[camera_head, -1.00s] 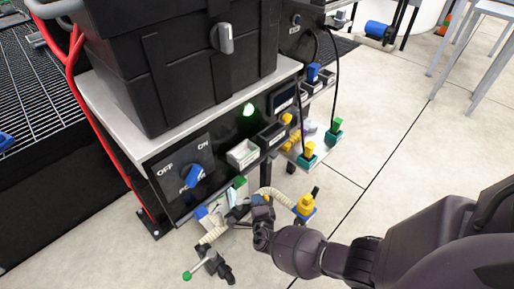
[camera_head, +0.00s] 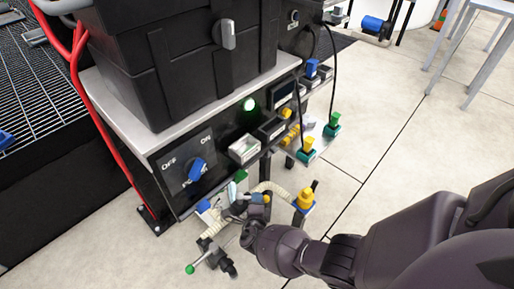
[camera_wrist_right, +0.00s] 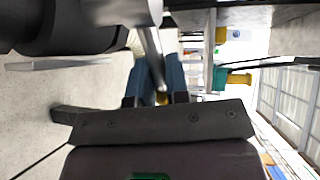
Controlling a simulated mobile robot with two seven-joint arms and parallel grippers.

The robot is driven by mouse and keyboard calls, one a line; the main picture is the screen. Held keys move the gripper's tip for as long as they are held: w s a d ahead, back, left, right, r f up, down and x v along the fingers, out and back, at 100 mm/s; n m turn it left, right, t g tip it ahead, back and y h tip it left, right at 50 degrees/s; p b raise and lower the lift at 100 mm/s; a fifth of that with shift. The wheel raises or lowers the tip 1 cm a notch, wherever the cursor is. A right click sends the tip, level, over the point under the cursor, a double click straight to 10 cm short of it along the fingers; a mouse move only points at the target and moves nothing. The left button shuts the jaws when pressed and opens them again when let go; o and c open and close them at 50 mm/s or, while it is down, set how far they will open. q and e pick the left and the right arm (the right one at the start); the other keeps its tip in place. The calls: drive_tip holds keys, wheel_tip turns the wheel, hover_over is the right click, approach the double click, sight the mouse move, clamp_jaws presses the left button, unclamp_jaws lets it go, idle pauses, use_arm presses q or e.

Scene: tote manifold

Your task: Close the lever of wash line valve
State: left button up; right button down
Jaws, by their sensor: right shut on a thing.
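My right gripper (camera_head: 246,212) is low in front of the cart, among the hoses and valve parts. In the right wrist view its blue-grey fingers (camera_wrist_right: 158,82) are shut around a narrow grey bar (camera_wrist_right: 150,50), with a small yellow part between the tips. The bar looks like a valve lever, but the rest of it is hidden. A valve with a green-tipped lever (camera_head: 203,260) is at the lower left of the gripper. A yellow-capped fitting (camera_head: 305,199) stands to its right. No label names the wash line valve. My left gripper is out of view.
The cart (camera_head: 172,128) carries a black tote (camera_head: 185,60) and a blue ON/OFF knob (camera_head: 197,170). A cream hose (camera_head: 275,188) curves beside my gripper. Red hoses (camera_head: 100,130) run down the left. Open tiled floor (camera_head: 390,130) lies right.

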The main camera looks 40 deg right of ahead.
drive_tip(key=shift+s+d+f+m+g+h, duration=0.3)
drive_tip(key=shift+s+d+g+h, duration=0.1)
drive_tip(key=shift+s+d, duration=0.15)
drive_tip(key=c, duration=1.5)
unclamp_jaws()
drive_tip(key=o, duration=0.4)
drive_tip(key=shift+s+d+r, duration=0.1)
drive_tip(key=shift+r, duration=0.05)
drive_tip(key=shift+w+a+r, duration=0.1)
drive_tip(key=shift+w+a, duration=0.1)
drive_tip(key=shift+a, duration=0.2)
